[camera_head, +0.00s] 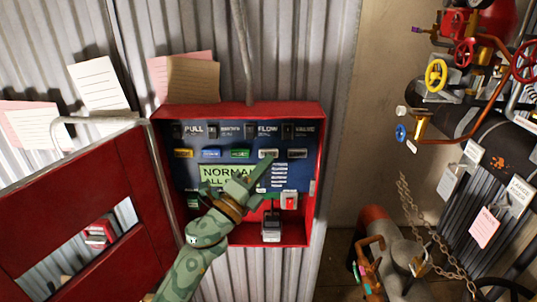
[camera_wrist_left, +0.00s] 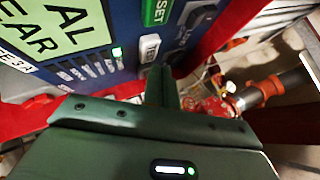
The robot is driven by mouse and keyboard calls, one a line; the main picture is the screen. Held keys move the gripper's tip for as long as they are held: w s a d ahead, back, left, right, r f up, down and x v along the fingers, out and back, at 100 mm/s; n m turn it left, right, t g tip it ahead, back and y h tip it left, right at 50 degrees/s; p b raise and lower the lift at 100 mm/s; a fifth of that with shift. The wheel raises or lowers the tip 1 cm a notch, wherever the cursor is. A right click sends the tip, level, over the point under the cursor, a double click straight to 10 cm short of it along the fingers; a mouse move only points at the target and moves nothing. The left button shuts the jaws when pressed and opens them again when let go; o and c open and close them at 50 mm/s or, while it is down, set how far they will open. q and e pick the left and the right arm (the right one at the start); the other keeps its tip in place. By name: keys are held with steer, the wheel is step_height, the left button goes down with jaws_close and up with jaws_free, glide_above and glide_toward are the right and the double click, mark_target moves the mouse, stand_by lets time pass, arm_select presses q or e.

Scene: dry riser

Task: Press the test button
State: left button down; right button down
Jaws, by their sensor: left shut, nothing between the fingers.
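The red alarm box (camera_head: 318,150) hangs open on the corrugated wall, with a blue panel (camera_head: 292,208) inside. A row of buttons crosses the panel: a yellow one (camera_head: 183,153), a blue one (camera_head: 211,154), a green one (camera_head: 240,153), a whitish one (camera_head: 268,153) and a dark one (camera_head: 297,153). I cannot read which is the test button. My left gripper (camera_head: 264,165) is shut and empty, its tip just below the whitish button. In the left wrist view, the tip is close to the white button (camera_wrist_left: 150,47), beside the green button (camera_wrist_left: 158,10); contact cannot be told.
The red door (camera_head: 125,165) of the box stands open at the left. A green display (camera_head: 212,170) is partly behind my gripper. Paper notes (camera_head: 97,83) are on the wall. Pipes with a yellow valve wheel (camera_head: 436,75) and a chain (camera_head: 430,225) stand at the right.

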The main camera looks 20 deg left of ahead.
arm_select(q)
steer(key=shift+w, duration=0.1)
steer(key=shift+w+a, duration=0.15)
steer(key=shift+w, duration=0.2)
steer(key=shift+w+a+b, duration=0.1)
steer(key=shift+w+b, duration=0.2)
steer(key=shift+w, duration=0.15)
stand_by(0.7)
stand_by(0.3)
steer(key=shift+s+d+p, duration=0.25)
steer(key=shift+s+p, duration=0.05)
steer(key=shift+s, duration=0.6)
steer(key=s, duration=0.2)
steer(key=s+d+p, duration=0.1)
steer(key=s, duration=0.1)
steer(key=shift+s+d, duration=0.2)
steer(key=shift+s, duration=0.2)
